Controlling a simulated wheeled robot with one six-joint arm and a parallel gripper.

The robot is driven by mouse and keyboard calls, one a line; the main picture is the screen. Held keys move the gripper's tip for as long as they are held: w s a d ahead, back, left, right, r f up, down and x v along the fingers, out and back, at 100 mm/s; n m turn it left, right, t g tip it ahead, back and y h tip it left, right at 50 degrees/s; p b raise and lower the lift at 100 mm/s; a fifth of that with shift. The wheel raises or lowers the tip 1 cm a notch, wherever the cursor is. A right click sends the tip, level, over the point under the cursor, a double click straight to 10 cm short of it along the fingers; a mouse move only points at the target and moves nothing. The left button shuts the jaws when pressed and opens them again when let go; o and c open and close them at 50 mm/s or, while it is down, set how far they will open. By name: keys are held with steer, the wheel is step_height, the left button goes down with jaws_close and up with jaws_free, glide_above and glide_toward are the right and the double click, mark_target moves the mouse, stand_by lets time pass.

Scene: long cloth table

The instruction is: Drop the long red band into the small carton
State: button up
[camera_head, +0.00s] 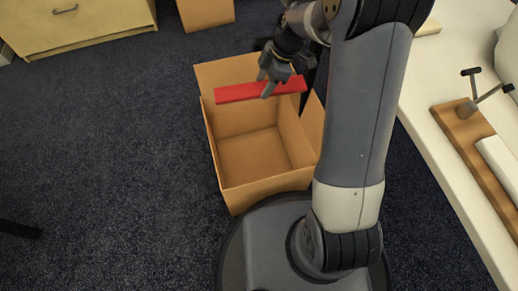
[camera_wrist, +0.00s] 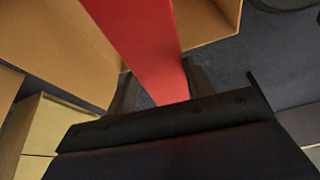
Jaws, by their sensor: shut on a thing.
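The long red band (camera_head: 240,92) is a straight red strip. My gripper (camera_head: 268,86) is shut on it and holds it level above the far part of the open carton. In the wrist view the red band (camera_wrist: 145,45) runs up from between my fingers. The small carton (camera_head: 228,192) is an open brown box on the floor, and the part of its inside that shows is empty. Its brown walls also show in the wrist view (camera_wrist: 55,45). My arm hides part of the carton's right side.
A white-topped table (camera_head: 440,140) runs along the right, with a wooden board (camera_head: 470,140) bearing a metal fitting. A second brown box (camera_head: 206,12) and a pale drawer cabinet (camera_head: 75,25) stand at the back.

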step_height(320, 180, down, 2)
steer(key=shift+f+b, duration=0.25)
steer(key=shift+b, duration=0.2)
steer(key=o, duration=1.1)
steer(key=p+v, duration=0.3)
steer(key=v, duration=0.8)
steer(key=shift+a, duration=0.1)
steer(key=b+x, duration=0.3)
steer(key=x, duration=0.8)
steer(key=shift+f, duration=0.2)
steer(key=shift+r+p, duration=1.5)
steer(key=shift+r, duration=1.1)
